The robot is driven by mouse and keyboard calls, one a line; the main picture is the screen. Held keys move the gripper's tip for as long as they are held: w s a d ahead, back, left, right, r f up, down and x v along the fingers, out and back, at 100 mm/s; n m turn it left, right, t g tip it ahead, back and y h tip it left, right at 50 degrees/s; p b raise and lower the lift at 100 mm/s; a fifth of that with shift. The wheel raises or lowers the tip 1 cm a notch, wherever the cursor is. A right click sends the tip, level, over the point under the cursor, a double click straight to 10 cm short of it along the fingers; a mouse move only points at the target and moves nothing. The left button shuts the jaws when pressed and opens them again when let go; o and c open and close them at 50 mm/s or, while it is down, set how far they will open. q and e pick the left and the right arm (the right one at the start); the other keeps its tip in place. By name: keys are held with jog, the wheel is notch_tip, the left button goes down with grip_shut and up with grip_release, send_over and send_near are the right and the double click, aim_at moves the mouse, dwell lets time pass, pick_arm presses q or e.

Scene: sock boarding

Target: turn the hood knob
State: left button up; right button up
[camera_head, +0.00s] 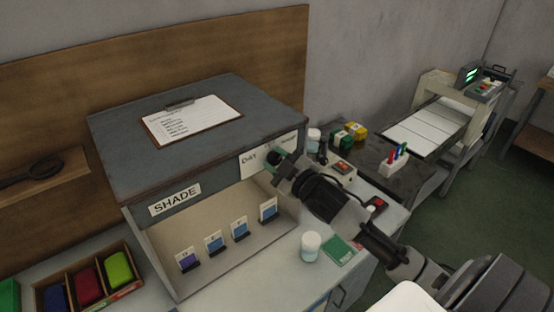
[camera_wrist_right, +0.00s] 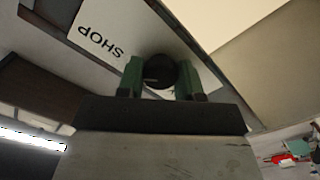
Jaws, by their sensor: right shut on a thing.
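The grey-blue hood (camera_head: 130,135) is a box marked SHADE and DAY, with an open lit front. The dark round hood knob (camera_wrist_right: 160,71) sits on its front face between the two green fingers of my right gripper (camera_wrist_right: 160,82) in the right wrist view. In the head view my right gripper (camera_head: 275,160) reaches the front face from the right, shut on the knob beside the DAY label (camera_head: 252,160). There the gripper mostly hides the knob, so its turn angle is unclear. My left gripper is not in view.
Several small cards (camera_head: 213,243) stand inside the hood. A clipboard (camera_head: 191,120) lies on top. A white jar (camera_head: 311,246) and green card (camera_head: 339,251) are on the bench under my right arm. A wooden tray (camera_head: 63,277) of coloured bundles is at left.

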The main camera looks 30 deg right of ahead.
jog(key=o, duration=0.9)
jog(key=shift+s, duration=0.15)
jog(key=shift+s+f, duration=0.15)
jog(key=shift+s, duration=0.1)
jog(key=s+b, duration=0.3)
jog(key=s, duration=0.7)
jog(key=shift+d+b, duration=0.35)
jog(key=shift+d, duration=0.1)
